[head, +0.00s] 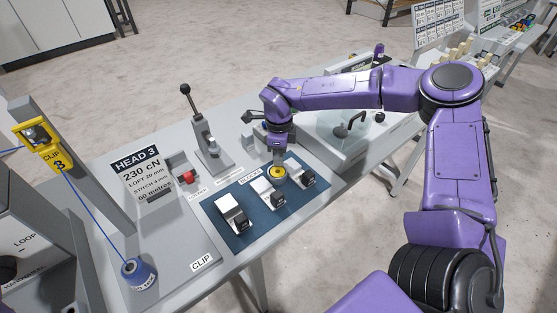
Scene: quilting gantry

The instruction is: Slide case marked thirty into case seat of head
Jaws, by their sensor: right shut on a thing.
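My right gripper (279,150) reaches in from the right and points down over the blue mat (215,208). It is shut on a small round case with a yellow face (278,173), held close above or at the blocks. Any number on the case is too small to read, so I cannot tell if it is marked thirty. I cannot make out the case seat of the head. My left gripper is not in view.
Blocks in silver and black (232,213) stand on the mat, including a middle one (264,191) and a right one (303,173). A black-knobbed lever (187,92) stands behind. A blue spool (138,272) and yellow clip (43,142) are left.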

